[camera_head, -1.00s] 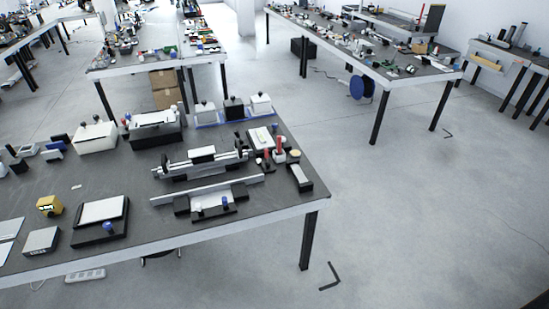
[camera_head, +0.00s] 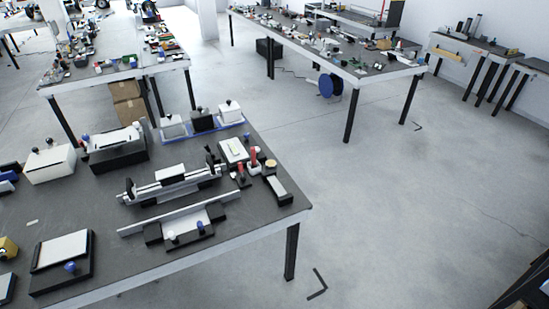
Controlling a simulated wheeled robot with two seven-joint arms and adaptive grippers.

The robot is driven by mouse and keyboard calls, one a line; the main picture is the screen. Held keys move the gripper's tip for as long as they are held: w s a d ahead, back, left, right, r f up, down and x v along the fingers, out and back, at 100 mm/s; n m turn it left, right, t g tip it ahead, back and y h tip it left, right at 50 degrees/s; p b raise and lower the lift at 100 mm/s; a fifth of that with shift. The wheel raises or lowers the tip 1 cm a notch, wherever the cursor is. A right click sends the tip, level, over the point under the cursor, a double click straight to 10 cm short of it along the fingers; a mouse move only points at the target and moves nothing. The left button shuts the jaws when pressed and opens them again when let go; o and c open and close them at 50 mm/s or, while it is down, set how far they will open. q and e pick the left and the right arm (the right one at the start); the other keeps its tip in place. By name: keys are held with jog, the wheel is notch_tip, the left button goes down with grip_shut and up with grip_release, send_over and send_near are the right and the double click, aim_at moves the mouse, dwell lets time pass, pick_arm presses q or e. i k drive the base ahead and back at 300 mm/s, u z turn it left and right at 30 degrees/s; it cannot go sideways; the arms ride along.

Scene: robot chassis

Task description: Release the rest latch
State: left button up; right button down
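A bench device with light rails and dark end blocks (camera_head: 172,180) lies on the near table. In front of it is a long light bar on a dark base with a white plate (camera_head: 188,222). Neither of my grippers is in view.
The near table (camera_head: 245,222) also carries a black tray with a white pad (camera_head: 62,250), lidded boxes (camera_head: 50,165) and red-handled tools (camera_head: 253,155). Its right edge borders open floor (camera_head: 400,220). A dark object (camera_head: 525,290) cuts the lower right corner. Other tables stand behind.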

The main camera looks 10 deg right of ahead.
aim_at(241, 168)
jog(key=z, duration=0.15)
jog(key=i, duration=1.1)
jog(key=u, duration=0.6)
